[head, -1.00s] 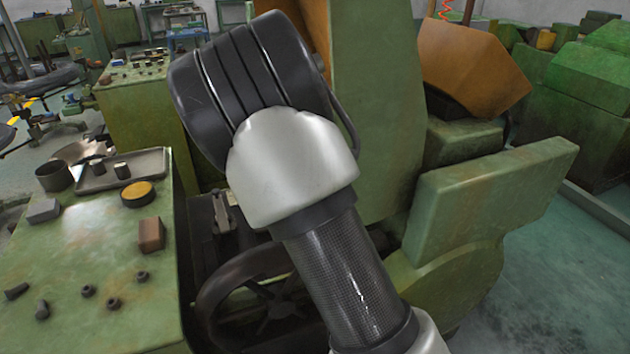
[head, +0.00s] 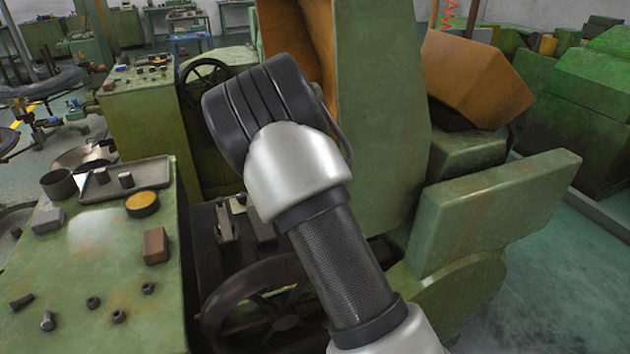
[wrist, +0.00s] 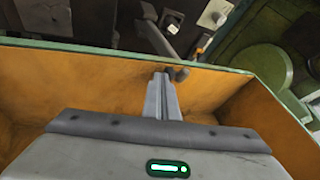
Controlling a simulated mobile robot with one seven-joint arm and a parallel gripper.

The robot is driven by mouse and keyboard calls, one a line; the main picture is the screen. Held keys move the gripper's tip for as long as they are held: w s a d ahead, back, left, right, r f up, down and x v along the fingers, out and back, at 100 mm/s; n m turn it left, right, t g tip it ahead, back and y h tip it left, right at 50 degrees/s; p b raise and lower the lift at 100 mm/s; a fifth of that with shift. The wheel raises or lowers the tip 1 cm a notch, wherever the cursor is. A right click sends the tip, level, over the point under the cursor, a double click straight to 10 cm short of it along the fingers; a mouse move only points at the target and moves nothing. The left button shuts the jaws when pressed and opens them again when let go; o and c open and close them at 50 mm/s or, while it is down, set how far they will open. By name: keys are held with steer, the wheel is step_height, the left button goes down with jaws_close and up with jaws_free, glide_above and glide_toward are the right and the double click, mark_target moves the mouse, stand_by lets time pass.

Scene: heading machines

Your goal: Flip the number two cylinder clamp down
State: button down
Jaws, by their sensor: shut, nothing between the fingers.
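Metal clamp levers (head: 226,222) stand on the dark machine bed (head: 203,250), left of my arm in the head view. The wrist view shows a grey lever (wrist: 157,36) with a pale flat piece beside it, beyond the edge of an orange-lined cover. I cannot tell which clamp is number two. My gripper (wrist: 164,80) is shut and empty, its fingers pointing toward the levers over the orange interior. A small dark piece (wrist: 181,73) shows right by the fingertips; I cannot tell whether they touch it. In the head view my arm hides the gripper.
A large dark handwheel (head: 270,300) sits below the levers. The upright green cover (head: 380,120) rises behind my arm. At left a green bench (head: 90,255) holds nuts, a brown block (head: 155,246) and a tray (head: 150,178).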

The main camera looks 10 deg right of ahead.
steer(key=w+a+f, duration=0.1)
steer(key=w, duration=0.5)
steer(key=w+a+f+p, duration=0.1)
steer(key=w+f, duration=0.1)
steer(key=w, duration=0.5)
steer(key=shift+a+f+p, duration=0.25)
steer(key=shift+p, duration=0.05)
steer(key=shift+w, duration=0.1)
steer(key=shift+a+r, duration=0.1)
steer(key=b+v, duration=0.1)
steer(key=v, duration=1.6)
steer(key=shift+b, duration=0.3)
steer(key=shift+a, duration=0.15)
